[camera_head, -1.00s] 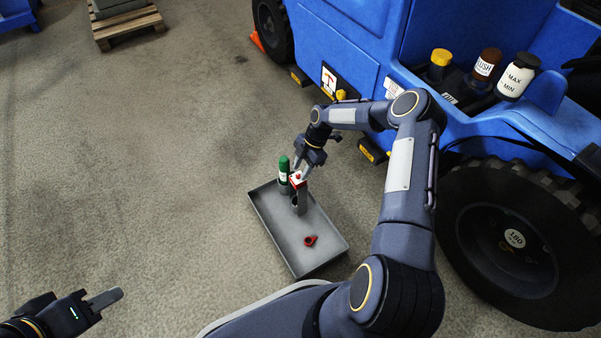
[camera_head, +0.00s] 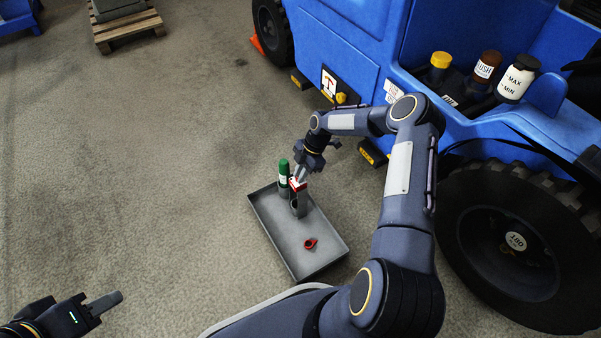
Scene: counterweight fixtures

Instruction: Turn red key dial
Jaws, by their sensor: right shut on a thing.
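A small red-and-white piece (camera_head: 298,185) sits at the top of a grey upright holder (camera_head: 300,205) in the shallow grey tray (camera_head: 272,242). My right gripper (camera_head: 300,175) reaches down to this piece from above and is shut on it; the fingertips partly hide it. A small red ring-like piece with a pointed end (camera_head: 310,244) lies apart on the tray floor. I cannot tell which red piece is the key dial. My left gripper (camera_head: 108,301) is at the lower left, far from the tray; its finger opening cannot be made out.
A green bottle (camera_head: 284,177) stands in the tray left of the holder. A blue vehicle (camera_head: 345,50) with a large wheel (camera_head: 510,240) fills the right. Several bottles (camera_head: 516,78) stand on its ledge. The floor left of the tray is clear.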

